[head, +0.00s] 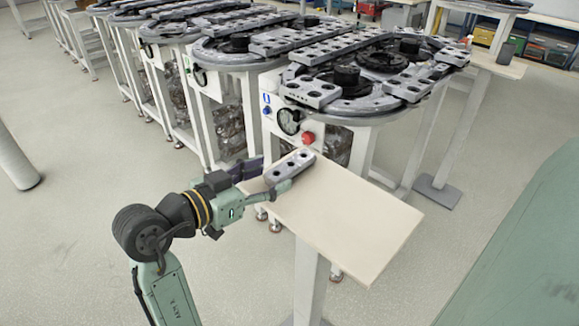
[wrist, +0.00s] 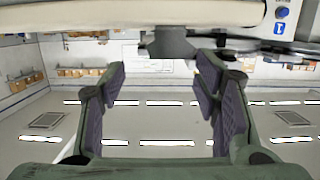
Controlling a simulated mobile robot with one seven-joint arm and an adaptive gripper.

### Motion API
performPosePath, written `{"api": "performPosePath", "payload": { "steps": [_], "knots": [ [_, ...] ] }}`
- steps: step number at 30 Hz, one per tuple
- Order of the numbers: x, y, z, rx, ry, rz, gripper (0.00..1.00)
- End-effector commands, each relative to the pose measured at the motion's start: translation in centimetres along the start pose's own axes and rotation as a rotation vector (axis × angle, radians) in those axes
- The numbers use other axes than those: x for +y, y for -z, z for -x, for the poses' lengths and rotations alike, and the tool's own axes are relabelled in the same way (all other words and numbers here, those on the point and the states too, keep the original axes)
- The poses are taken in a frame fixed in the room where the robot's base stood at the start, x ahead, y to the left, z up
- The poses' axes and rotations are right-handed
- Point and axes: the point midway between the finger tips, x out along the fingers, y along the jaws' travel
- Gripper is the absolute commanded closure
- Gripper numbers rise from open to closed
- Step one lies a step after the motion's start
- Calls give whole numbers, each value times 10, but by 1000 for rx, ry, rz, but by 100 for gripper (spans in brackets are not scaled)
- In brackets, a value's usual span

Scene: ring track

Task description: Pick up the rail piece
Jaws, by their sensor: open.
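The rail piece (head: 289,166) is a short grey bar with dark holes in its top. It lies on the left end of a small beige table (head: 345,215). My gripper (head: 277,175) is open at that end of the table, with one finger on each side of the piece in the head view. In the wrist view the open gripper (wrist: 160,68) shows purple pads, and the grey end of the rail piece (wrist: 171,42) appears between and just beyond the fingertips. I see no contact between pads and piece. The near finger hides part of the piece's side in the head view.
A ring track (head: 350,108) on a white stand is just behind the table, with a red button (head: 307,138) on its front. More such stations line up to the left. A green surface (head: 520,255) is at the lower right.

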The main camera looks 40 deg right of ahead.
Motion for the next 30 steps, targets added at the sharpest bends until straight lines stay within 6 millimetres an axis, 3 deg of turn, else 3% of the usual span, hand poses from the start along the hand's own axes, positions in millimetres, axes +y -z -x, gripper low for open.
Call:
{"api": "performPosePath", "payload": {
  "steps": [8, 16, 25, 30],
  "knots": [
    [-3, 1, -24, 0, 0, 2, 44],
    [-8, -1, -61, 0, 0, 1, 44],
    [-8, -2, -66, 2, 3, 0, 44],
    [-8, -2, -66, 2, 3, 0, 55]
  ]
}}
